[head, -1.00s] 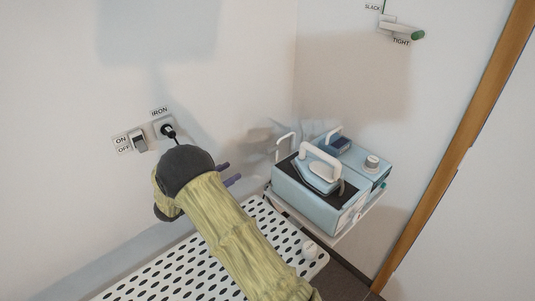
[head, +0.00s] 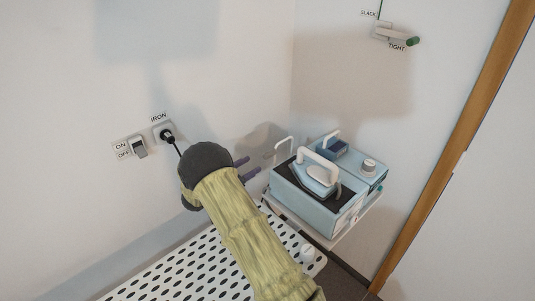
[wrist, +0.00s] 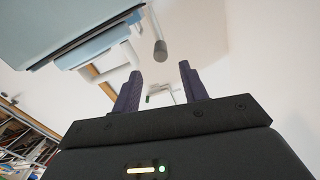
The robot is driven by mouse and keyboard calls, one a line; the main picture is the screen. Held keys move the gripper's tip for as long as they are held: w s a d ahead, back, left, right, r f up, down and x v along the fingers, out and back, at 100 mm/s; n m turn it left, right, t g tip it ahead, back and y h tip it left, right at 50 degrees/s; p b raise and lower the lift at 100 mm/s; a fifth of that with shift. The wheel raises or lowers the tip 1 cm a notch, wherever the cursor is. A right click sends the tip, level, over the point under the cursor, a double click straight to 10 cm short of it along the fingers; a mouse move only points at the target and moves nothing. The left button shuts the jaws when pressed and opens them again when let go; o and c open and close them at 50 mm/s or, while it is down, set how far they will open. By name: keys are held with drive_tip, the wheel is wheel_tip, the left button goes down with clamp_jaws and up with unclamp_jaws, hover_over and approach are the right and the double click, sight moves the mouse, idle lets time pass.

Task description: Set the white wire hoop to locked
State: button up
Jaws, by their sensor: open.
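The white wire hoop (head: 283,149) stands upright at the left edge of the blue iron station (head: 312,204) in the head view. I cannot see a locked label or mark on it. My gripper (head: 246,169) is left of the hoop, with its purple fingers pointing right toward it and a small gap between in the picture. In the wrist view my gripper (wrist: 160,72) is open, with nothing between the fingers. A pale rod with a dark grey end (wrist: 160,50) shows beyond the fingertips; I cannot tell whether it belongs to the hoop.
A light blue iron (head: 318,178) sits on the station's dark top. A perforated white board (head: 190,272) lies below my arm. The wall holds an on/off switch (head: 138,147), a plugged-in socket (head: 165,133) and a slack/tight lever (head: 396,36). A wooden door frame is at right.

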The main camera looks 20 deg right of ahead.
sight(264, 157)
drive_tip(key=p+x, duration=0.2)
drive_tip(key=x, duration=0.7)
drive_tip(key=shift+w, duration=0.1)
clamp_jaws()
